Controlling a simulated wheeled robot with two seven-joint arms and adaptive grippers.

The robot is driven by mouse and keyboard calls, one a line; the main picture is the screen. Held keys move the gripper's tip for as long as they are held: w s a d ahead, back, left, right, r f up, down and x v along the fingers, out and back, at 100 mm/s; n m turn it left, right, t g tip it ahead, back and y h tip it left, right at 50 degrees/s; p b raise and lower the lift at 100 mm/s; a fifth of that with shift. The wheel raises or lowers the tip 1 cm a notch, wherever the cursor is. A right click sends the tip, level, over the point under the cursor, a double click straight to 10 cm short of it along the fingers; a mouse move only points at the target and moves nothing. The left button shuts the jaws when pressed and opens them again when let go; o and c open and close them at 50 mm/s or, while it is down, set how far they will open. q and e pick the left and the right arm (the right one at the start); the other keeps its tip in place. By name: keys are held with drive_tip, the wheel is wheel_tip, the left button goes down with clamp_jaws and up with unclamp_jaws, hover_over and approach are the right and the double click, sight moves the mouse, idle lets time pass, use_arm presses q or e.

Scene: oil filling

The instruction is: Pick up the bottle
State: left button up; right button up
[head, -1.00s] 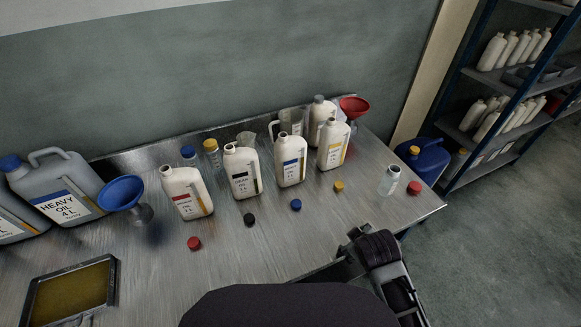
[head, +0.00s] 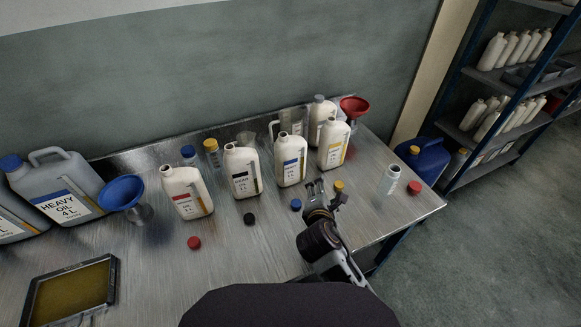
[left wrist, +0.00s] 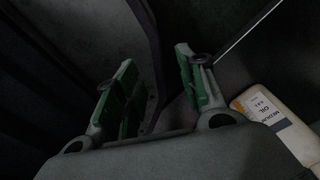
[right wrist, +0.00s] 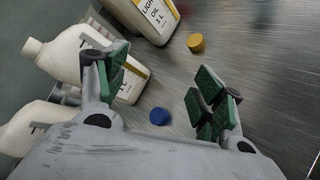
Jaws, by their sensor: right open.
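Several white oil bottles stand open in a row on the metal table: one with a red label (head: 187,195), one with a black label (head: 242,170), one with a blue label (head: 291,160) and one with a yellow label (head: 333,145). My right gripper (head: 322,188) is open and empty above the table, in front of the blue- and yellow-labelled bottles. In the right wrist view its fingers (right wrist: 155,88) are apart, with a "Light Oil" bottle (right wrist: 150,22) beyond them. My left gripper (left wrist: 155,85) is open; a "Medium" oil bottle (left wrist: 282,125) lies outside its fingers. The head view does not show this gripper.
Loose caps lie before the bottles: red (head: 194,242), black (head: 249,219), blue (head: 295,205), yellow (head: 339,186). A small clear bottle (head: 389,181) stands right. A blue funnel (head: 121,193), grey canister (head: 62,190) and oil tray (head: 33,300) are left.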

sight(281, 139)
use_arm(q)
drive_tip(key=shift+d, duration=0.15)
use_arm(e)
drive_tip(key=w+a+r+n+t+y, duration=0.2)
drive_tip(key=a+r+n+t, duration=0.3)
drive_tip(key=a+r+n, duration=0.4)
drive_tip(key=a+n+y, duration=0.1)
drive_tip(key=a+n, duration=0.2)
drive_tip(key=n, duration=0.1)
drive_tip(key=shift+w+a+n, duration=0.2)
drive_tip(key=shift+w+n, duration=0.05)
drive_tip(key=shift+n, duration=0.05)
drive_tip(key=shift+w, duration=0.15)
drive_tip(key=w, duration=0.7)
drive_tip(key=shift+p, duration=0.3)
drive_tip(key=shift+w, duration=0.6)
use_arm(q)
drive_tip(key=shift+s+d+r, duration=0.1)
drive_tip(key=shift+d+r, duration=0.2)
drive_tip(key=shift+d, duration=0.25)
use_arm(e)
drive_tip(key=shift+w, duration=0.1)
use_arm(q)
drive_tip(key=shift+a, duration=0.1)
